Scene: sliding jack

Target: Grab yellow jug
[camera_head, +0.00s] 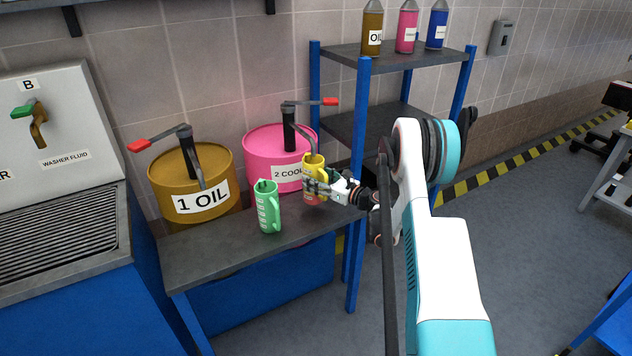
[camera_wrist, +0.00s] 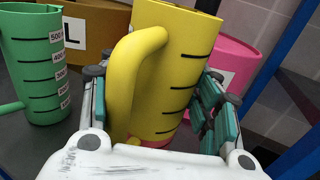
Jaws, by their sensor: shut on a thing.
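The fingers' inner contact is partly hidden behind the jug. I cannot tell whether the jug's base touches the bench.
A green jug (camera_head: 268,206) stands to the left on the bench (camera_head: 200,262). The oil drum (camera_head: 190,185) and pink drum (camera_head: 264,155) stand behind, with pump spouts above. A blue-posted shelf (camera_head: 357,190) rises close on the right.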

